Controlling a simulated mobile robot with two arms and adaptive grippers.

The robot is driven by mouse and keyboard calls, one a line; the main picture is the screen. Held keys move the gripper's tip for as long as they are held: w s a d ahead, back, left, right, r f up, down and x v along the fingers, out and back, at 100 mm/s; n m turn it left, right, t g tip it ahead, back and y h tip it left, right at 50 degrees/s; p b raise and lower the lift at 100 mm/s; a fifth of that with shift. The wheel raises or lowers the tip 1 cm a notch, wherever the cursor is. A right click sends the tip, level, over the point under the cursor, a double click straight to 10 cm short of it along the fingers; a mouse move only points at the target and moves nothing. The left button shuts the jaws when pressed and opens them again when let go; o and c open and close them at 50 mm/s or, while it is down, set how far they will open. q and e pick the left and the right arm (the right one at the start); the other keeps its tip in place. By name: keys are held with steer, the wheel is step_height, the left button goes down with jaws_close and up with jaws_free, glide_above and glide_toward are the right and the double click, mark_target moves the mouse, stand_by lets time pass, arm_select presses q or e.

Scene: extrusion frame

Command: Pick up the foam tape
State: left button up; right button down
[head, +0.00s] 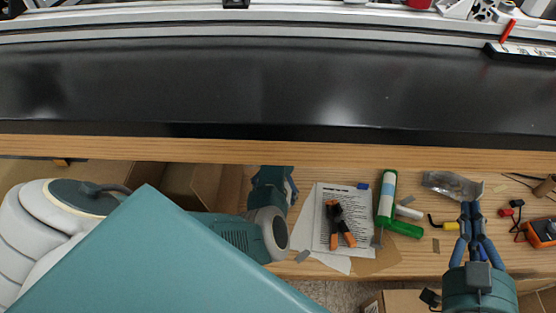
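I cannot pick out the foam tape for certain among the small items on the wooden bench. My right gripper (470,207) comes in from the bottom right, over the bench. Its two blue fingers run close together at the tips, and I see nothing held between them. A yellow-handled tool (447,226) lies just left of its fingers. My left gripper (290,187) is left of a printed sheet, near the bench's back edge. Its fingers are mostly hidden, so its opening does not show.
The printed sheet (325,194) bears orange-handled pliers (336,212). A green bottle-like item (387,190), a silvery bag (452,186) and an orange meter (541,232) lie further right. A long black panel (270,85) spans the back. Open boxes (405,302) stand below the bench's front edge.

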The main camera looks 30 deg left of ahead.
arm_select(q)
step_height(320, 180, down, 2)
steer(key=shift+f+b, duration=0.15)
steer(key=shift+b, duration=0.35)
steer(key=c, duration=1)
arm_select(e)
step_height(320, 180, up, 7)
steer(key=t+y, duration=0.1)
steer(key=t, duration=0.2)
steer(key=shift+s+a+r, duration=0.15)
steer(key=shift+a, duration=0.25)
